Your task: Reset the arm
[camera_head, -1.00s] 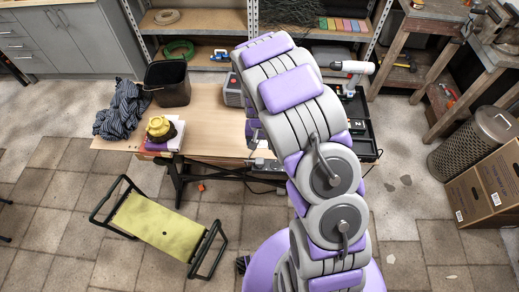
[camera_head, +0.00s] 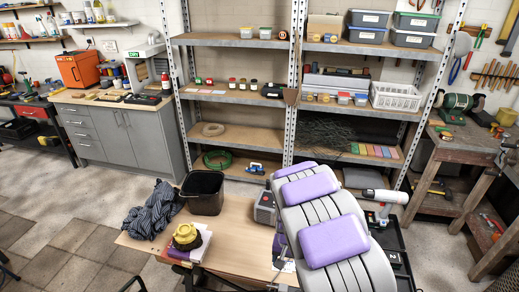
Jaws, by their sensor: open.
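My arm (camera_head: 322,225), grey with purple pads, rises from the bottom of the head view, right of centre. It stands in front of the right part of the wooden table (camera_head: 240,232). My gripper cannot be made out; the arm's own links may hide it. No held thing shows.
On the table are a crumpled striped cloth (camera_head: 152,209), a black bin (camera_head: 203,192) and a yellow object (camera_head: 186,236) on some books. A grey box (camera_head: 265,208) stands beside my arm. A white cylindrical tool (camera_head: 386,197) is right of it. Metal shelving (camera_head: 232,126) stands behind.

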